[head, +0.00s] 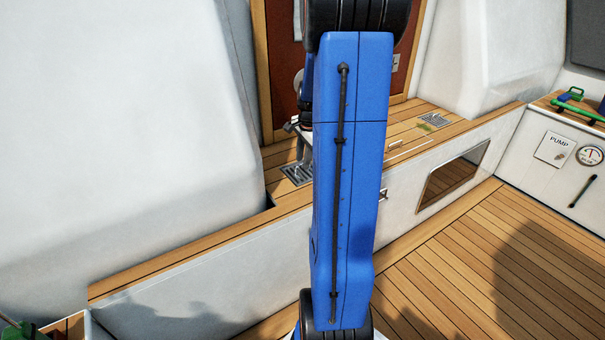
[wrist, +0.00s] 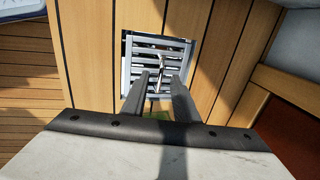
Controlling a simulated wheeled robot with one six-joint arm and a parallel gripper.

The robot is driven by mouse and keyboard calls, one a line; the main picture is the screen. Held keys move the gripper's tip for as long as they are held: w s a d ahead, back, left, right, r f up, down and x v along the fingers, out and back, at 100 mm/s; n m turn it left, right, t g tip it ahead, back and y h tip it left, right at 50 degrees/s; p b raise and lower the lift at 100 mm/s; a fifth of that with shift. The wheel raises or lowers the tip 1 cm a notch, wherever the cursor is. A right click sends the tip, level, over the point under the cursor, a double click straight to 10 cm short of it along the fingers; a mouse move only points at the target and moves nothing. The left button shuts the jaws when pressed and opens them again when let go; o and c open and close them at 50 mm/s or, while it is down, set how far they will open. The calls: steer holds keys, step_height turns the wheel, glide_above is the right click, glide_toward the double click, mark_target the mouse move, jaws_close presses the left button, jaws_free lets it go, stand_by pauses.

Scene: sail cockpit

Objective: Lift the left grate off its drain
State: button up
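The left grate (head: 298,174) is a slatted metal square set in the wooden bench, left of my blue arm in the head view. Part of it is hidden by my arm. In the wrist view the grate (wrist: 157,50) lies straight ahead, with a thin pale bar across its slats. My gripper (wrist: 161,75) is open, its two dark fingers apart over the near part of the grate, with nothing held between them. I cannot tell whether they touch it. In the head view my gripper (head: 303,150) points down above the left grate.
A second grate (head: 436,119) lies farther right on the bench, with green bits (head: 425,127) beside it. A red-brown door (head: 283,60) stands behind the bench. The planked floor (head: 470,260) in front is clear.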

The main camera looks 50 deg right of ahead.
steer(key=shift+w+f, duration=0.15)
steer(key=shift+f, duration=0.7)
jaws_close()
stand_by(0.8)
